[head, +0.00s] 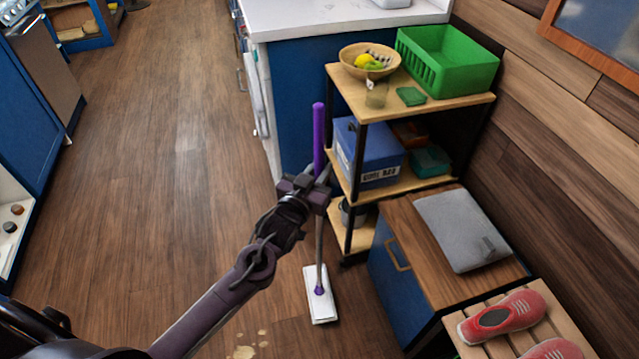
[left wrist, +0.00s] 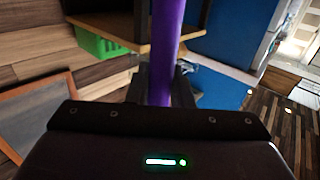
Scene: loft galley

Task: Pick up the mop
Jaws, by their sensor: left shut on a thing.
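The mop has a purple upper handle (head: 319,140), a thin grey lower pole and a flat white head (head: 321,294). It stands nearly upright, with the head on the wooden floor beside the shelf cart. My left gripper (head: 318,180) is shut on the mop's handle, at the lower part of the purple section. In the left wrist view the purple handle (left wrist: 166,45) runs up from between the fingers. My right gripper is not in view.
A wooden shelf cart (head: 440,103) stands just right of the mop, with a green basket (head: 450,60) and a bowl on top. A blue cabinet (head: 399,290) stands in front of it. Pale spots (head: 245,352) lie on the floor. The floor at left is clear.

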